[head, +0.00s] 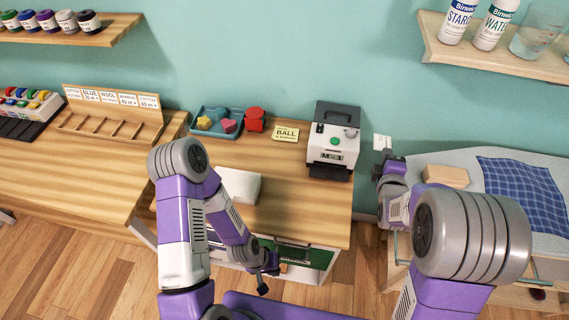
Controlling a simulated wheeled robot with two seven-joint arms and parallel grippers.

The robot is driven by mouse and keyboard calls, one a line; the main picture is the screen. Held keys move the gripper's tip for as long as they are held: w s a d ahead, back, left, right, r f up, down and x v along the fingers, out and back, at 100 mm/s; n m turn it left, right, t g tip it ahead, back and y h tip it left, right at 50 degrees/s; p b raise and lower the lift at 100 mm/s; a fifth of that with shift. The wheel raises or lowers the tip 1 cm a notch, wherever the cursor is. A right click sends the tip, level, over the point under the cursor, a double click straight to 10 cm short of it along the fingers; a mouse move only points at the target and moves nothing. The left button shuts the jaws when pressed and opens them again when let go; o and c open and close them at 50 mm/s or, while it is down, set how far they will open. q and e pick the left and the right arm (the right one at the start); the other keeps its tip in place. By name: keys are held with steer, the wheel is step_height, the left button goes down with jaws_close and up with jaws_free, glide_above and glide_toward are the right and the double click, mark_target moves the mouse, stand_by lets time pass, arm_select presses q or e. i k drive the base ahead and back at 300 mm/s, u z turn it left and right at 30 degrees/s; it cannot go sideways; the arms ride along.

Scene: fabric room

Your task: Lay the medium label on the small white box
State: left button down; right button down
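A small white box (240,187) lies on the wooden table, partly hidden behind my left arm. A small white label with faint print (382,142) shows at the tips of my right gripper (383,154), which appears shut on it, in front of the wall to the right of the label printer (335,140). I cannot read its size. My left gripper (269,279) hangs low in front of the table, near the green drawer front (318,258). Its dark fingers look apart and empty.
A yellow card reading "BALL" (285,134), a red object (255,119) and a teal tray of shapes (210,122) stand along the table's back. A padded board with blue checked cloth (525,190) and a wooden block (446,176) lie at right. The table's front right is clear.

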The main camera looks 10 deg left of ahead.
mark_target(234, 180)
steer(key=z, duration=0.5)
steer(key=k, duration=1.15)
steer(key=z, duration=0.2)
steer(key=i, duration=0.35)
steer(key=u, duration=0.95)
steer(key=i, duration=0.45)
steer(key=u, duration=0.35)
